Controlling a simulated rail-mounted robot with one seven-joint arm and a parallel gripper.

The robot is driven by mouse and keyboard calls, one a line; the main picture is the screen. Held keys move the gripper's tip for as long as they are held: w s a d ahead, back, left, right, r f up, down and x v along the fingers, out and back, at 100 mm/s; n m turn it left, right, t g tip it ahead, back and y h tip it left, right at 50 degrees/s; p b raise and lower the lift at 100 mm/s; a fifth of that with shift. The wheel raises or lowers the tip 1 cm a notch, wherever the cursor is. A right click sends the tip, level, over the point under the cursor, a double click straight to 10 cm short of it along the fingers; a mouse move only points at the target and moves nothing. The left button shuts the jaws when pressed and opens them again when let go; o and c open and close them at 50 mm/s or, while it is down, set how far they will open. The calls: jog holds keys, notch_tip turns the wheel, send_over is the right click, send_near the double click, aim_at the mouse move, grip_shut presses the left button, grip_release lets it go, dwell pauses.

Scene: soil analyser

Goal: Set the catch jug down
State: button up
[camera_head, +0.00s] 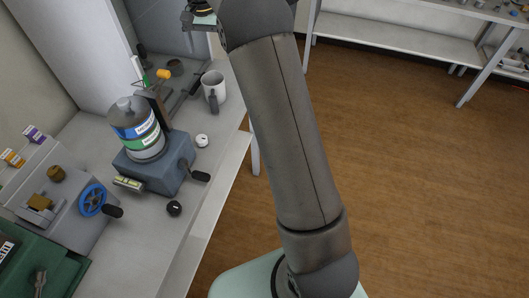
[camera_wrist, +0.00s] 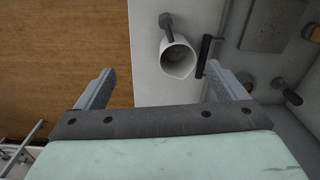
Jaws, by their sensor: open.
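The catch jug (camera_head: 214,84), white with a grey handle, stands upright on the bench near its right edge in the head view. In the wrist view the jug (camera_wrist: 178,60) is seen from above. Its mouth is open and its handle points toward the top of the picture. My gripper (camera_wrist: 160,69) is open, with its two fingers spread wide and nothing held between them. The jug lies beyond the fingertips, nearer the right finger, and appears clear of both. In the head view only part of my gripper's end shows at the top edge.
A blue-grey device (camera_head: 158,165) with a labelled bottle (camera_head: 136,128) and a side lever stands left of the jug. A small white round item (camera_head: 202,140) and a black knob (camera_head: 174,208) lie on the bench (camera_head: 140,245). A blue handwheel (camera_head: 93,199) is further left.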

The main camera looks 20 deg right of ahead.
jog(key=s+r+n, duration=0.3)
jog(key=s+n, duration=0.1)
jog(key=s, duration=1.8)
jog(key=s+f+n, duration=0.1)
jog(key=s+f, duration=0.2)
jog(key=s, duration=0.6)
jog(key=s+f+n, duration=0.1)
jog(key=s+f, duration=0.3)
jog(key=s, duration=0.6)
jog(key=shift+d+f+t, duration=0.25)
jog(key=shift+t, duration=0.15)
